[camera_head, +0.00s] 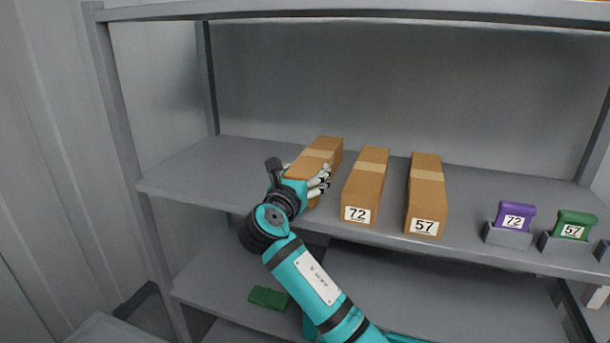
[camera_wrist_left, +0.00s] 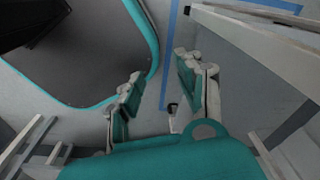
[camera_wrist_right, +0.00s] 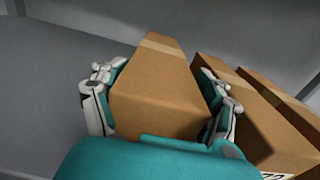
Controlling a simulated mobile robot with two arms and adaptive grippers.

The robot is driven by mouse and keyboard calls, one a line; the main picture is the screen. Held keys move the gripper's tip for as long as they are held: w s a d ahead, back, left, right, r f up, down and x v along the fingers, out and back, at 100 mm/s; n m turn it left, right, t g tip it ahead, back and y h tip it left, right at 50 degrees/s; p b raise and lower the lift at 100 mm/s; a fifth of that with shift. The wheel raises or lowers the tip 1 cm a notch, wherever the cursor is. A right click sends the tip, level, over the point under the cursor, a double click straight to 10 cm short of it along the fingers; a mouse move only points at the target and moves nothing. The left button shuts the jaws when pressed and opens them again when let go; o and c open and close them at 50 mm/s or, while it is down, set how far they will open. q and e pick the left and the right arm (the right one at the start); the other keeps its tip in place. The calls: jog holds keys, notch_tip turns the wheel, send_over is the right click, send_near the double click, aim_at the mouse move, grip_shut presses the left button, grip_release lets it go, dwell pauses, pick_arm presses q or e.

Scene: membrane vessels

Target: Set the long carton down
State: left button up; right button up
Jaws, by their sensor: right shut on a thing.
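A long brown carton (camera_head: 322,151) with a paler tape band is at the left of a row of cartons on the upper shelf. My right gripper (camera_head: 308,187) is shut on its near end. In the right wrist view the carton (camera_wrist_right: 158,88) lies between the two fingers of the right gripper (camera_wrist_right: 160,105). I cannot tell whether its underside touches the shelf. My left gripper (camera_wrist_left: 160,95) shows only in the left wrist view, with its fingers apart and nothing between them.
Cartons labelled 72 (camera_head: 366,185) and 57 (camera_head: 427,192) lie just right of the held one. Purple (camera_head: 516,214) and green (camera_head: 574,224) labelled pieces sit in grey holders farther right. The upper shelf (camera_head: 195,170) is bare at left. A green item (camera_head: 269,297) lies on the lower shelf.

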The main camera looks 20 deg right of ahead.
jog(key=shift+f, duration=0.45)
dwell(0.5)
